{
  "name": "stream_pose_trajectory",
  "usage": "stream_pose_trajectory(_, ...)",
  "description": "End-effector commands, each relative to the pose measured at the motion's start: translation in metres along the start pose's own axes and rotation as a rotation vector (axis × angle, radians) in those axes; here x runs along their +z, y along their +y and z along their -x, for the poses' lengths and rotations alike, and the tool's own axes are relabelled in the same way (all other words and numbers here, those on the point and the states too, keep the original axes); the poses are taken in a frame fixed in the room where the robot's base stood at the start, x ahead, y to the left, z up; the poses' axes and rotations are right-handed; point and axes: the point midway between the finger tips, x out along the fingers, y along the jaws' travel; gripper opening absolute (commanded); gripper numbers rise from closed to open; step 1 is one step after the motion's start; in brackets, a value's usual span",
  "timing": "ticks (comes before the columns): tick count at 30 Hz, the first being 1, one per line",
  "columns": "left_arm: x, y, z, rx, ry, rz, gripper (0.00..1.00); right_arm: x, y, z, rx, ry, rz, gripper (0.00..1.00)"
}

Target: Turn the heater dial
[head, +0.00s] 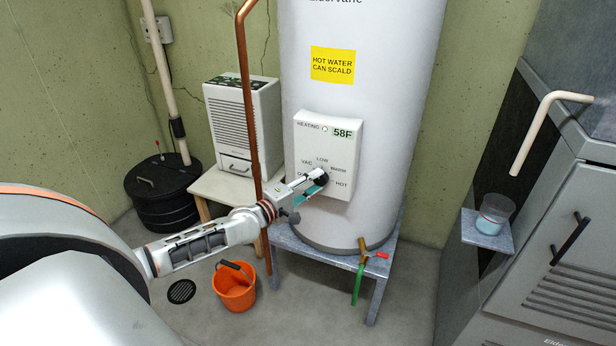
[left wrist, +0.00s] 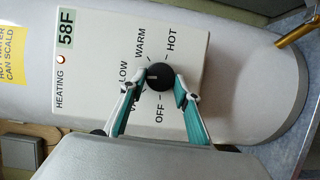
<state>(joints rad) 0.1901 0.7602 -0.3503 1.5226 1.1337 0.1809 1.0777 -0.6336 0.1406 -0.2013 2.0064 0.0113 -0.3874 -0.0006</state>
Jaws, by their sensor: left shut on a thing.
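The heater dial (left wrist: 160,77) is a round black knob on a white control panel (head: 325,150) on the tall white water heater (head: 365,80). The panel is marked OFF, VAC, LOW, WARM and HOT, and its display reads 58F. A pale mark on the dial seems to point toward LOW in the left wrist view, but it is small. My left gripper (head: 317,183) reaches the panel's lower part. In the left wrist view its teal-padded fingers (left wrist: 164,82) are shut on the dial, one on each side. My right gripper is not in view.
A copper pipe (head: 247,90) rises close beside my left arm. A white dehumidifier-like box (head: 243,120) stands on a small table at left. An orange bucket (head: 234,287) is on the floor. A cup (head: 494,214) sits on a shelf at right.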

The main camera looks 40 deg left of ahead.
Motion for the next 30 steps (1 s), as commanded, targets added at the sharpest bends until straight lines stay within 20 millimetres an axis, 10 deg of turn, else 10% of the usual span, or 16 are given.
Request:
stream_pose_trajectory(25,0.0008,0.0003,0.0000,-0.052,0.000,-0.124,0.10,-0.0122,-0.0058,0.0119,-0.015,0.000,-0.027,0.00)
stream_pose_trajectory(26,0.0008,0.0003,0.0000,-0.052,0.000,-0.124,0.39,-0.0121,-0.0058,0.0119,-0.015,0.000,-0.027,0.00)
stream_pose_trajectory(27,0.0008,0.0003,0.0000,-0.052,0.000,-0.124,0.48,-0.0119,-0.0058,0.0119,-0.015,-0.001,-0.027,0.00)
stream_pose_trajectory(30,0.0006,0.0006,0.0000,-0.051,0.000,-0.123,0.48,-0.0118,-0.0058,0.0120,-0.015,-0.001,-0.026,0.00)
